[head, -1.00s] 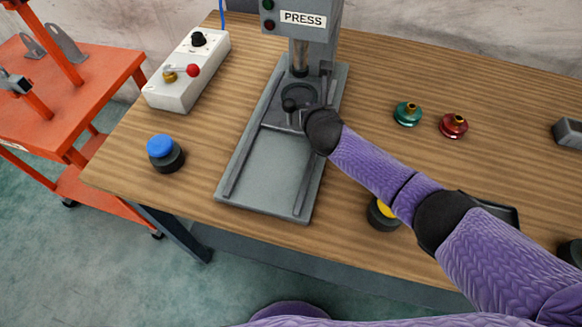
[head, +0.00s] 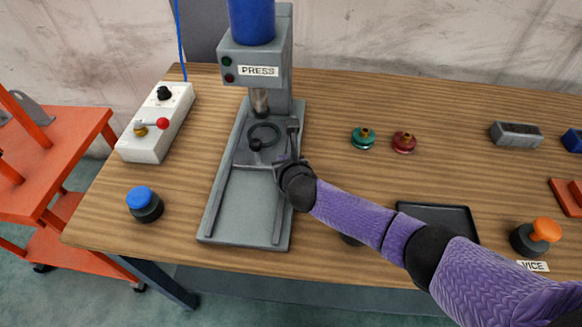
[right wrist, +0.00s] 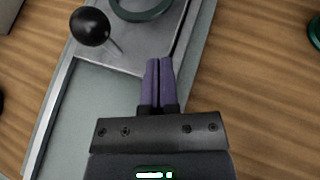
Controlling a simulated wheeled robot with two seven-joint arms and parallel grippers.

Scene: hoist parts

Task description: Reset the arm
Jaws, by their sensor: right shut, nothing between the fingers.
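My right arm reaches in from the lower right in the head view, over the base of the grey press (head: 255,68). My right gripper (head: 282,163) is largely hidden by its own wrist there. In the right wrist view my right gripper (right wrist: 158,66) is shut, with its purple fingers together and nothing between them. It is over the right side of the press's sliding plate (right wrist: 125,40), near a black ball knob (right wrist: 89,26). The knob also shows in the head view (head: 256,145). A dark ring (head: 264,134) lies on the plate under the ram. My left gripper is not in view.
A control box (head: 155,125) with a red-knobbed lever and a blue button (head: 144,203) are left of the press. Green (head: 363,139) and red (head: 403,142) pulley-like parts, a black tray (head: 440,218) and an orange button (head: 538,236) by a VICE label are to the right.

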